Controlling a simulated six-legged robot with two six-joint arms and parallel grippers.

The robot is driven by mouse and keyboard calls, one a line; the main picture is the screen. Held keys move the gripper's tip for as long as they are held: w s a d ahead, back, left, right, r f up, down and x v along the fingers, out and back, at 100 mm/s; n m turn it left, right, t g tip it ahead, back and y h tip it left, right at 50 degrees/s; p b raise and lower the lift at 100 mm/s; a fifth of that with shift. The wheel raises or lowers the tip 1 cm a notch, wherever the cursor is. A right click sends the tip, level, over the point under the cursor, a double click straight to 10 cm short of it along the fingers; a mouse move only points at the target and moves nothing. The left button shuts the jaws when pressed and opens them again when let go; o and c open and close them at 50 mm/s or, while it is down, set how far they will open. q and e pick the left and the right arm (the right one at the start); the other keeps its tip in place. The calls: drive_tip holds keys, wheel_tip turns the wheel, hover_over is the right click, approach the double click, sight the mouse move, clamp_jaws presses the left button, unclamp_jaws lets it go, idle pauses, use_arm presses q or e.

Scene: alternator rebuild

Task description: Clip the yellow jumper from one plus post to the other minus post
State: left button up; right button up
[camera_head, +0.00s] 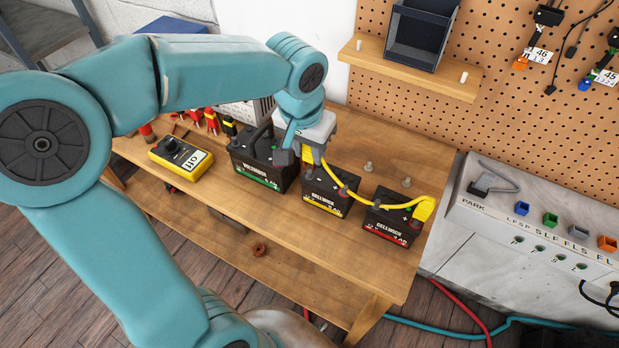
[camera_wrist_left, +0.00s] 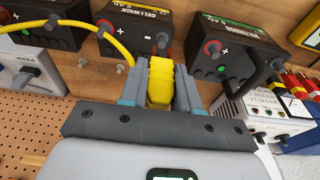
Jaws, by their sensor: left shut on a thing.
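My left gripper (camera_head: 314,160) is shut on one yellow clip of the jumper, which shows between the fingers in the wrist view (camera_wrist_left: 160,82). It hangs above the bench beside the middle battery (camera_head: 327,193). The yellow jumper cable (camera_head: 372,204) arcs right to its other yellow clip (camera_head: 424,208), at the right end of the red-label battery (camera_head: 392,217). The post under that clip is hidden. A larger green-label battery (camera_head: 262,160) stands to the left. In the wrist view, the held clip points toward the middle battery (camera_wrist_left: 138,28); contact with a post cannot be told. My right gripper is not in view.
A yellow meter (camera_head: 181,158) and red and yellow handled tools (camera_head: 212,121) lie left on the wooden bench (camera_head: 370,270). Two bolts (camera_head: 368,167) stand behind the batteries. A shelf (camera_head: 415,72) hangs on the pegboard; a grey panel (camera_head: 530,235) is at right. The front bench strip is clear.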

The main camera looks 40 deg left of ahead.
use_arm(q)
drive_tip(key=shift+s, duration=0.1)
drive_tip(key=shift+w, duration=0.2)
drive_tip(key=shift+s+f+b, duration=0.15)
drive_tip(key=shift+f+b, duration=0.3)
drive_tip(key=shift+f, duration=0.05)
drive_tip(key=shift+f+b, duration=0.4)
drive_tip(key=shift+f, duration=0.35)
drive_tip(key=o, duration=0.8)
drive_tip(key=shift+r, duration=0.1)
